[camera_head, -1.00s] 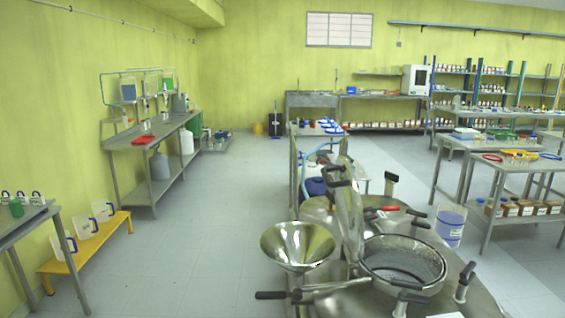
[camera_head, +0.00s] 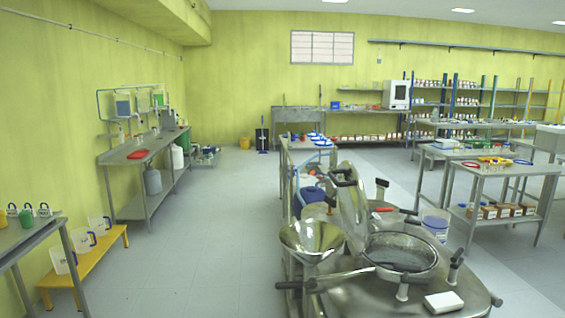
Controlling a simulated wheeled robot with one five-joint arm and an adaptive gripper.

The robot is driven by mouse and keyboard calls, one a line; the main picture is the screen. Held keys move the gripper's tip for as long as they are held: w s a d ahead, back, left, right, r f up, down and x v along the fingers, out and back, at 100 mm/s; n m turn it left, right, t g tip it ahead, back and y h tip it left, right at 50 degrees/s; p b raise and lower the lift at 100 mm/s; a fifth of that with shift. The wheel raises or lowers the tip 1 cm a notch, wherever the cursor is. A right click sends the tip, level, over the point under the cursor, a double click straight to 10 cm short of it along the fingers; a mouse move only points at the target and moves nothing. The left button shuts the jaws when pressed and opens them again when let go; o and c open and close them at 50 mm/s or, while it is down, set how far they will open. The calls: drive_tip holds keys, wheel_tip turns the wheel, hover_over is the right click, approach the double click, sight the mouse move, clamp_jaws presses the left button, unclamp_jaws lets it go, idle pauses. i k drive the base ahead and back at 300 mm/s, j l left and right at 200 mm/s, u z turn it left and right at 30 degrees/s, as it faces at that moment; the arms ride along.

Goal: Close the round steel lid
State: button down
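The round steel lid (camera_head: 353,207) stands open, upright and seen nearly edge-on, on the top of a steel reactor (camera_head: 365,297). A black handle shows at its upper edge. Just right of the lid is the round opening (camera_head: 401,253), with a steel rim and a grey interior. Clamps with black knobs, such as the front right one (camera_head: 454,266), stand around the rim. The lid is apart from the opening's right side. My gripper is not in view.
A steel funnel (camera_head: 312,240) stands left of the opening, with a black-handled bar (camera_head: 325,279) in front. A small white box (camera_head: 443,302) lies on the reactor's front right. A translucent bucket (camera_head: 436,225) stands behind. The floor (camera_head: 215,240) to the left is clear.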

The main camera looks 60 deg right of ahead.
sight(353, 205)
drive_tip(key=i+j, duration=0.2)
drive_tip(key=i+j+u, duration=0.1)
drive_tip(key=i, duration=0.3)
drive_tip(key=i+l+z, duration=0.1)
drive_tip(key=i+z, duration=0.7)
drive_tip(key=i+j+z, duration=0.1)
drive_tip(key=i+z, duration=0.15)
drive_tip(key=z, duration=0.15)
drive_tip(key=i+l+z, duration=0.35)
drive_tip(key=i+z, duration=0.35)
drive_tip(key=i, duration=0.2)
drive_tip(key=i+z, duration=0.35)
drive_tip(key=i, duration=0.15)
